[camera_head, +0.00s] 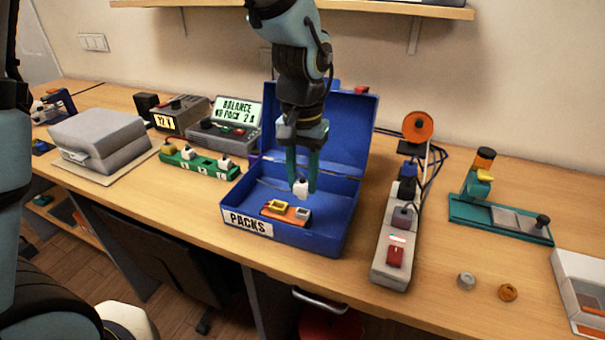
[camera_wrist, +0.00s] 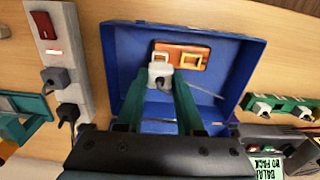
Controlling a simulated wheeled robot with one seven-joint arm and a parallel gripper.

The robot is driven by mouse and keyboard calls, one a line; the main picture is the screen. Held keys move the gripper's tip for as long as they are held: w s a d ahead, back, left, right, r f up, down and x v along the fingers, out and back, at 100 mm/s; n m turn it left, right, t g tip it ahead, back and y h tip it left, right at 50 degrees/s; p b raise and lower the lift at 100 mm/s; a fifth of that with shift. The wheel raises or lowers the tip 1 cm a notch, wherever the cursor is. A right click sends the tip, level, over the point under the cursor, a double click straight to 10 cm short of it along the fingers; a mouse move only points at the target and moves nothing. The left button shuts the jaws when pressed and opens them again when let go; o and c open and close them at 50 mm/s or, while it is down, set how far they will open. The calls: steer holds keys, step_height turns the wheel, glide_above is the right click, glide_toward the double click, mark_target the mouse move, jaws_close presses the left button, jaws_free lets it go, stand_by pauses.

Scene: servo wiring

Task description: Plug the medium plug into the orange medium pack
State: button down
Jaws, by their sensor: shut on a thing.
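My gripper (camera_head: 303,190) is shut on a white plug (camera_head: 301,188) and points down into the open blue box labelled PACKS (camera_head: 336,238). The orange pack (camera_head: 271,212) lies on the box floor, with a yellow-rimmed socket on its left and a pale socket on its right. The plug hangs just above the pale socket, with a small gap in the head view. In the wrist view the plug (camera_wrist: 160,72) sits between the fingertips (camera_wrist: 161,82) and overlaps one end of the pack (camera_wrist: 178,48). The yellow-rimmed socket (camera_wrist: 192,59) shows empty; the other is largely hidden.
A green rack (camera_head: 205,167) with several plugs stands left of the box, in front of a balance device (camera_head: 225,135). A power strip (camera_head: 391,268) with a red switch stands to the right. The box's raised lid (camera_head: 345,125) is behind my gripper.

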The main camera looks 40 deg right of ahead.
mark_target(302, 199)
steer(key=shift+f+b, duration=0.6)
steer(key=shift+f, duration=0.55)
steer(key=shift+f+b, duration=0.75)
steer(key=shift+f, duration=0.6)
stand_by(1.0)
steer(key=shift+c, duration=2.3)
jaws_free()
step_height(302, 199, up, 11)
steer(key=shift+f+b, duration=0.1)
steer(key=shift+b, duration=0.8)
